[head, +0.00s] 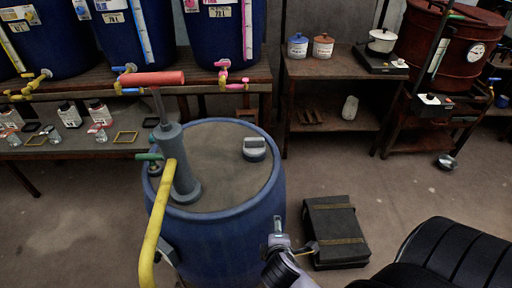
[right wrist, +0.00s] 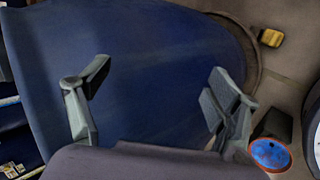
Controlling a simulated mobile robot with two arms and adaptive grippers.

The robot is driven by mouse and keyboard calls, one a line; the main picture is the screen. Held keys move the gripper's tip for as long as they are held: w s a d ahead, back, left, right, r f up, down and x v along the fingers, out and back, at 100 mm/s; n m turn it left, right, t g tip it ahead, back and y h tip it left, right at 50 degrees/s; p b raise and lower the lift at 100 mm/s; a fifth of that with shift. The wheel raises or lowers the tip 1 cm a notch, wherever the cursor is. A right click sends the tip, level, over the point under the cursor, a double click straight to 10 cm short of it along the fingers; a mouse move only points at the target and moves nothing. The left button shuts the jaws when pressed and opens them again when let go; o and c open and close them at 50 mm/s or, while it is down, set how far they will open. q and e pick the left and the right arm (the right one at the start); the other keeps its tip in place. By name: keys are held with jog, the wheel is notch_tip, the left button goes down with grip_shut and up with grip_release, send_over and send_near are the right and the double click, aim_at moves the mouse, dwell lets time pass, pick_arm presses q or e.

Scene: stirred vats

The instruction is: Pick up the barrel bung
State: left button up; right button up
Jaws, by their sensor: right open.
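The barrel bung (head: 254,148) is a grey round plug with a raised grip. It sits on the right part of the top of the blue barrel (head: 235,245). My right gripper (head: 279,240) is low at the barrel's right front side, below and in front of the bung, and apart from it. In the right wrist view my right gripper (right wrist: 160,78) has its fingers spread, with the barrel's blue side (right wrist: 150,45) behind them and nothing held. The bung does not clearly show in that view.
A grey hand pump (head: 178,165) with a red handle and yellow hose stands on the barrel's left part. A black case (head: 335,232) lies on the floor right of the barrel. Behind are a bench with blue vats (head: 190,25) and a shelf (head: 335,70).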

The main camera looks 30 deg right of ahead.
notch_tip(320, 180, up, 6)
jog(key=w+d+n+t+h, duration=0.2)
jog(key=n, duration=0.1)
jog(key=n+t+h, duration=0.2)
jog(key=n+t, duration=0.4)
jog(key=n, duration=0.9)
send_near(254, 144)
jog(key=shift+n, duration=0.4)
jog(key=p+x, duration=0.1)
jog(key=x, duration=0.3)
jog(key=shift+w+d, duration=0.2)
jog(key=shift+w, duration=0.05)
jog(key=x, duration=0.6)
jog(key=shift+w+d+f, duration=0.1)
jog(key=shift+w+d, duration=0.05)
jog(key=shift+w, duration=0.05)
pick_arm(q)
jog(key=shift+s+a+r, duration=0.1)
jog(key=shift+a+r, duration=0.6)
jog(key=shift+a, duration=0.1)
pick_arm(e)
jog(key=shift+s, duration=0.1)
jog(key=shift+c, duration=0.6)
jog(key=c, duration=1.3)
